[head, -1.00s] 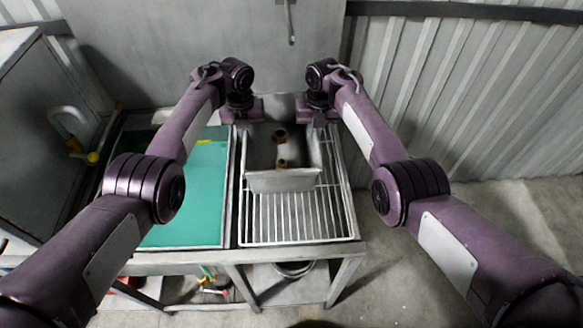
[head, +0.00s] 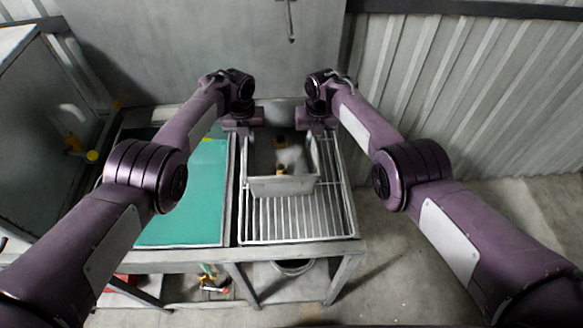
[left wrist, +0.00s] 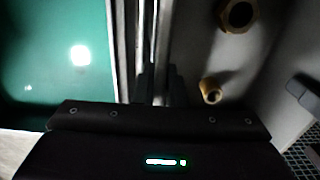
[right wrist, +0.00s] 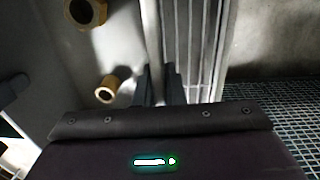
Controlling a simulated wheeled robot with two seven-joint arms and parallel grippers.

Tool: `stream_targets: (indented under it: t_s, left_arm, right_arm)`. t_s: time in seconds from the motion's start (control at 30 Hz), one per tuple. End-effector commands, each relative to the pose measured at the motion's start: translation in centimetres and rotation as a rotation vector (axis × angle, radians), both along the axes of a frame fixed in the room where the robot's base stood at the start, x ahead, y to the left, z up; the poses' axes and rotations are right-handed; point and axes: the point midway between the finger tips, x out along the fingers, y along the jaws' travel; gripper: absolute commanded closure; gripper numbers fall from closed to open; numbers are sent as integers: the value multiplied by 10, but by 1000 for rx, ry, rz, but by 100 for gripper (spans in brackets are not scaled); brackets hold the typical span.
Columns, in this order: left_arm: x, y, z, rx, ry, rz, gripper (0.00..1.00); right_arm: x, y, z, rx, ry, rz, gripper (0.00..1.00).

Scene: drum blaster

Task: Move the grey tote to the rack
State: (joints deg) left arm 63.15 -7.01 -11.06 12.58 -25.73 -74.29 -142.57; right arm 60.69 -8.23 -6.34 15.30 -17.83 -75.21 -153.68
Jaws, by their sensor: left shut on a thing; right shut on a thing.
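The grey tote (head: 283,186) is at the far part of the wire rack (head: 290,222), with brass-coloured fittings (head: 280,141) inside it. I cannot tell whether its base touches the rack bars. My left gripper (head: 244,134) is shut on the tote's left wall; the wall runs between its fingers in the left wrist view (left wrist: 158,85). My right gripper (head: 317,132) is shut on the tote's right wall, which also shows in the right wrist view (right wrist: 156,85). The fingertips are mostly hidden in the head view.
A teal-topped surface (head: 190,205) lies directly left of the rack on the same grey metal frame. A grey cabinet (head: 45,130) stands at the far left. A corrugated wall (head: 470,100) rises on the right. The near part of the rack is bare.

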Motion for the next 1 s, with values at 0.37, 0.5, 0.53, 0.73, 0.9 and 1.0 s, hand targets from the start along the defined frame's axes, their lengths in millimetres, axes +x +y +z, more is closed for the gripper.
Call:
stream_targets:
  t_s: [0.37, 0.5, 0.53, 0.73, 0.9, 1.0]
  left_arm:
    - [-1, -2, -7, -3, 1, -2, 72]
    - [0, -2, -7, -3, 0, -1, 68]
    - [0, -2, -7, -3, 0, -1, 68]
    - [0, -1, -7, -2, 0, 0, 68]
    - [0, -1, -6, -3, -1, 0, 68]
    - [1, -1, -2, -4, -2, 0, 68]
  right_arm:
    - [1, 2, -5, 4, -3, 0, 73]
    - [1, 1, -6, 3, -2, -1, 69]
    - [1, 1, -6, 3, -2, -1, 69]
    - [1, 1, -6, 3, -1, -1, 69]
    - [0, 0, -6, 3, 0, -1, 69]
    - [0, 0, -6, 3, 0, -1, 69]
